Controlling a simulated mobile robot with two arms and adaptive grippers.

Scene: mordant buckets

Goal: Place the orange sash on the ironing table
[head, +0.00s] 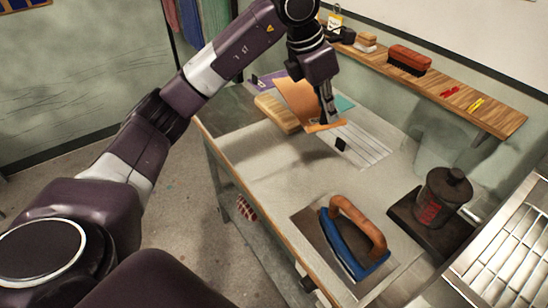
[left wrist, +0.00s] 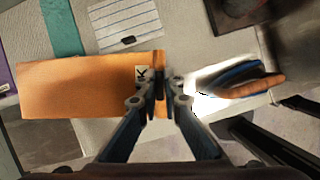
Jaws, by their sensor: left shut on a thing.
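The orange sash (head: 293,97) is a flat orange strip, held tilted over the far part of the ironing table (head: 265,165). My left gripper (head: 326,120) is shut on one end of it. In the left wrist view the sash (left wrist: 85,84) stretches left from my fingertips (left wrist: 162,88), with a small pale tag marked in black near the gripped end. It seems to be above the tabletop; whether its far end touches anything I cannot tell. My right gripper is in neither view.
A blue iron (head: 350,240) with a wooden handle rests on the near part. A tan block (head: 278,113), purple and teal cloths and a striped pale cloth (head: 358,146) lie at the far end. A dark canister (head: 440,198) stands at right. The table's middle is clear.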

